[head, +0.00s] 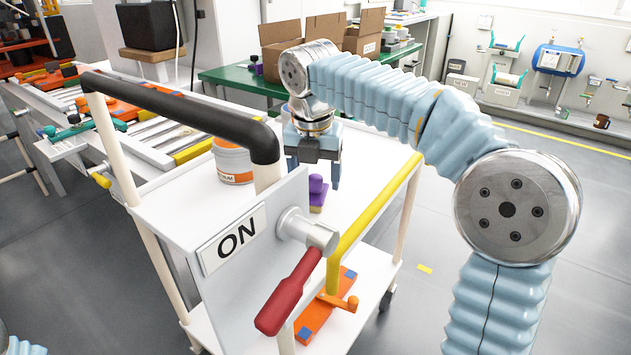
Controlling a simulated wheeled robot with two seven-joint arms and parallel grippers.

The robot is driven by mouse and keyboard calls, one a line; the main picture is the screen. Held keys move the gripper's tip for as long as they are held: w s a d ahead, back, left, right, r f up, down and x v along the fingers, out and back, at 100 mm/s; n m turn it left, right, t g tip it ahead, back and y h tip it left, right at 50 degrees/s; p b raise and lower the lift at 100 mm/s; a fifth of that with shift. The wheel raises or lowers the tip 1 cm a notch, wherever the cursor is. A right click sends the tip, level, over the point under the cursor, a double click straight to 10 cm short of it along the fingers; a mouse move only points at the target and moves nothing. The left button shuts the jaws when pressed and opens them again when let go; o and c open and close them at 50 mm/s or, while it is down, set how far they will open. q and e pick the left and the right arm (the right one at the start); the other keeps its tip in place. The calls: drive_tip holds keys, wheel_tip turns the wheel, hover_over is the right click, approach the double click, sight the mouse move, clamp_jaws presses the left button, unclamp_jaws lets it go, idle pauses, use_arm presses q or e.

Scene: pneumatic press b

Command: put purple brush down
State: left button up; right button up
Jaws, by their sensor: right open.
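The purple brush (317,191) stands on the white cart top (352,180) in the head view, with a purple knob above and a paler base below. My right gripper (315,175) points down right at the brush, its two blue-grey fingers spread apart. The brush shows between and slightly below the fingertips, and I see no finger closed on it. The "ON" panel hides part of the cart top just in front of the brush. Only a scrap of my left arm shows at the lower left corner; its gripper is out of view.
An orange-and-white tub (233,160) stands left of my right gripper. A black-padded handle (190,105), the grey "ON" panel (237,240) with a red lever (289,292), and a yellow rail (378,213) border the cart. A green table (240,81) with cardboard boxes is behind.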

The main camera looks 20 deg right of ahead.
sight(314, 180)
drive_tip(key=r, duration=0.3)
drive_tip(key=r+p, duration=0.1)
drive_tip(key=r, duration=0.1)
drive_tip(key=s+r+p, duration=0.1)
drive_tip(key=r, duration=0.2)
drive_tip(key=shift+a+r, duration=0.3)
drive_tip(key=shift+a, duration=0.1)
drive_tip(key=shift+r, duration=0.3)
drive_tip(key=shift+s, duration=0.1)
